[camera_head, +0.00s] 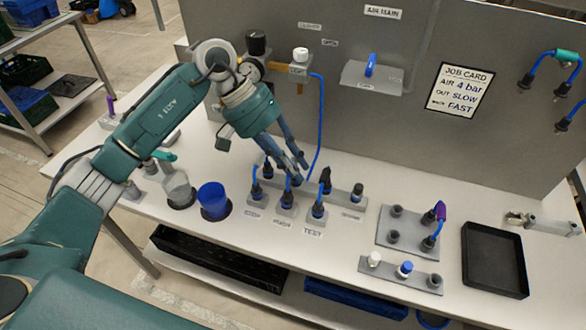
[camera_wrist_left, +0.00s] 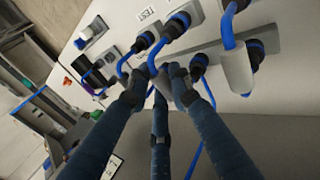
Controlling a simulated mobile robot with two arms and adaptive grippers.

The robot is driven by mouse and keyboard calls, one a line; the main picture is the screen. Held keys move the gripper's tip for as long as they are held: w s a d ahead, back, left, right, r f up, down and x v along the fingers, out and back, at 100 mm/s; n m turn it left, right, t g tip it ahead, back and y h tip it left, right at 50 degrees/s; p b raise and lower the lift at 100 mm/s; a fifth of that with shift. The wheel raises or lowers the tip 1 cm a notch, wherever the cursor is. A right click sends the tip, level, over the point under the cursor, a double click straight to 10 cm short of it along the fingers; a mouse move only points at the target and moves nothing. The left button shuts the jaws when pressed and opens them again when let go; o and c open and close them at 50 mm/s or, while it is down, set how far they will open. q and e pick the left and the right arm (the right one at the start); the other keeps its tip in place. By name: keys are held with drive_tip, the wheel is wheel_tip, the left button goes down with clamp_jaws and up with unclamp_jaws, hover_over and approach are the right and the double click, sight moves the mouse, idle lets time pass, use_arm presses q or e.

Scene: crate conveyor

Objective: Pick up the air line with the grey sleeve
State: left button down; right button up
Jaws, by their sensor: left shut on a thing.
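My left gripper (camera_head: 300,166) reaches down from the left to a row of short blue air lines on the bench. In the left wrist view its fingers (camera_wrist_left: 157,82) are closed together on a blue air line (camera_wrist_left: 150,62). The fingers cover the gripped part, so I cannot tell its sleeve colour. Beside it, another blue line carries a pale grey-white sleeve (camera_wrist_left: 237,70), apart from the fingers. A line with a dark sleeve (camera_head: 325,178) stands just right of the gripper at the TEST socket. My right gripper is not in view.
A blue cup (camera_head: 213,200) and a clear cup (camera_head: 177,188) stand left of the sockets. A purple-sleeved line (camera_head: 440,212), a black tray (camera_head: 494,258) and a metal clamp (camera_head: 522,218) are to the right. The grey back panel (camera_head: 300,80) rises behind, with a long blue hose (camera_head: 320,120).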

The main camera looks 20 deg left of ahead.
use_arm(q)
wheel_tip(320, 180, up, 20)
drive_tip(key=b, duration=0.3)
drive_tip(key=shift+f, duration=0.2)
